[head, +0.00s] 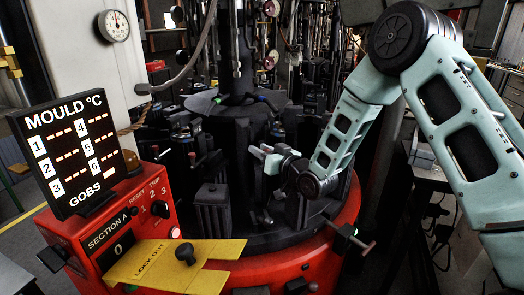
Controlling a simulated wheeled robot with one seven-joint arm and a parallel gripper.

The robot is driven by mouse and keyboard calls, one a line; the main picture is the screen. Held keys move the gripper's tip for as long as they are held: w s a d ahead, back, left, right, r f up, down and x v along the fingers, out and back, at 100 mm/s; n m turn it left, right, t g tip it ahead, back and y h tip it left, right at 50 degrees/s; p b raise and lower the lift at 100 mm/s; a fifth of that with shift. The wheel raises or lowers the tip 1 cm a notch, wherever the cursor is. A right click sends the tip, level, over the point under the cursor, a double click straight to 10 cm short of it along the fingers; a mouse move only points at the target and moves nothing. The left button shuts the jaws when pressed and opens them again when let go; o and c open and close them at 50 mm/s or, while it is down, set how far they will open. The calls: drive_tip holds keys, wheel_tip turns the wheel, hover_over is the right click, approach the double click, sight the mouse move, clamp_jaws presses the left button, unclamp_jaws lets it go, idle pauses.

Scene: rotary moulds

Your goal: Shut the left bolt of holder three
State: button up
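Dark mould holders stand around the central column of the rotary machine, among them a ribbed block (212,208) at the front left. I cannot tell which one is holder three. Its left bolt cannot be made out among the small dark parts. My gripper (261,153) is at the end of the pale green arm, over the holders just right of the column's front. Its pale fingertips point left, and the gap between them is too small to judge. No object shows in them.
A red control box (150,217) with a lit mould display (72,150) stands at the left. A yellow lock-out plate (222,249) juts in front. The red machine rim (310,262) curves around the front, with a T-handle (349,234) at its right.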

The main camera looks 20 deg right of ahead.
clamp_jaws()
drive_tip(key=w+b, duration=0.1)
drive_tip(key=w, duration=0.2)
drive_tip(key=shift+w+d+r+b, duration=0.1)
drive_tip(key=shift+d+b, duration=0.25)
drive_tip(key=shift+o, duration=1.8)
unclamp_jaws()
drive_tip(key=shift+w, duration=0.15)
drive_tip(key=b+v, duration=0.4)
drive_tip(key=v, duration=1.3)
drive_tip(key=shift+s, duration=0.25)
